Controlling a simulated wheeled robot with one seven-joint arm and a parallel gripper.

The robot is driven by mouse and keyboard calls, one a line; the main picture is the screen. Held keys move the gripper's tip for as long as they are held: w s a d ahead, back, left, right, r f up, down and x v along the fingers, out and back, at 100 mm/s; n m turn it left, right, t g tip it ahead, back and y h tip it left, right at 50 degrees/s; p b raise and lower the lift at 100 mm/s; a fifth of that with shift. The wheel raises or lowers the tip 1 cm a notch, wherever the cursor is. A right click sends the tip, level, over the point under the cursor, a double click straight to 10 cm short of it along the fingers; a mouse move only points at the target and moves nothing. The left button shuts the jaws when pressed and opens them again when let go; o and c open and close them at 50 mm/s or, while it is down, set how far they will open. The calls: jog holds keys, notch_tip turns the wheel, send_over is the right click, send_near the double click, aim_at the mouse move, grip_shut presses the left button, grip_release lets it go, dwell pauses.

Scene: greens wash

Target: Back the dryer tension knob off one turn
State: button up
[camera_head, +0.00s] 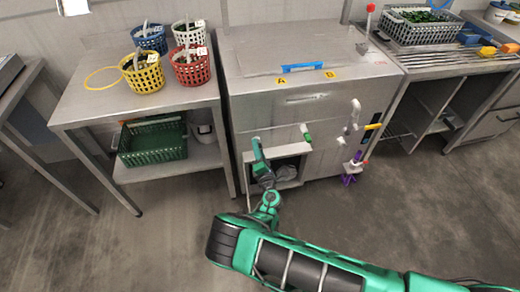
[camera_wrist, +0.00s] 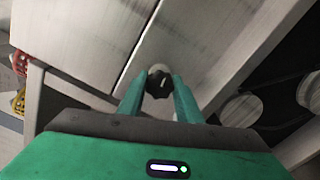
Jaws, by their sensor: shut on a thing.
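The tension knob (camera_wrist: 158,86) is small, dark and lobed, with a pale round base behind it, in the middle of the wrist view. It sits on the steel front of the machine (camera_head: 297,108), which I take to be the dryer. My gripper (camera_head: 256,141) reaches the lower left of that front, above the open recess. In the wrist view my gripper's green fingers (camera_wrist: 157,92) are shut on the knob, one on each side. In the head view my gripper hides the knob. I see no mark that shows how far it is turned.
The recess (camera_head: 283,152) below my gripper holds something grey. A green-ended lever (camera_head: 306,134) and white pipe fittings (camera_head: 352,118) stick out to the right. A table (camera_head: 92,107) with several colored baskets stands left, a green crate (camera_head: 153,144) on its shelf. The front floor is clear.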

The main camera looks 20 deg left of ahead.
jog(key=shift+w+d+f+n, duration=0.2)
jog(key=shift+d+n, duration=0.15)
jog(key=shift+n, duration=0.25)
jog(key=o, duration=0.9)
jog(key=shift+c, duration=0.2)
jog(key=shift+o, duration=0.9)
jog(key=shift+s+a, duration=0.1)
jog(key=shift+a, duration=0.05)
jog(key=v, duration=1)
jog(key=shift+s, duration=0.3)
